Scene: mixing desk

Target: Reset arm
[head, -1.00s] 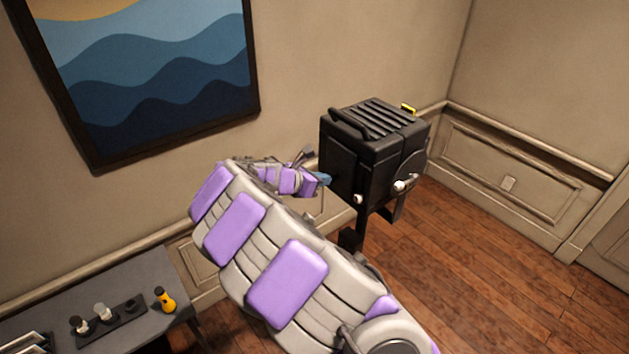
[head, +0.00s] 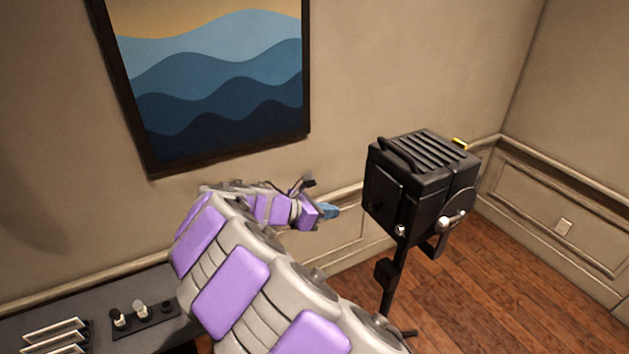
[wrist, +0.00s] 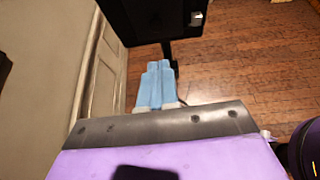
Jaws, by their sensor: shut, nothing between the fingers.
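My gripper (head: 331,211) has blue fingers and is at the end of my grey and purple arm, which reaches out toward the wall. In the wrist view the two blue fingers (wrist: 155,86) lie side by side, shut, with nothing between them. In the head view the gripper is to the left of a black box-shaped device on a stand (head: 420,188), apart from it. The lower part of this device also shows in the wrist view (wrist: 150,18), beyond the fingertips.
A grey table (head: 30,310) stands at lower left with a dark holder (head: 146,318) and white-edged frames (head: 55,335) on it. A framed wave picture (head: 215,75) hangs on the wall. The wooden floor (head: 490,300) is open at right.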

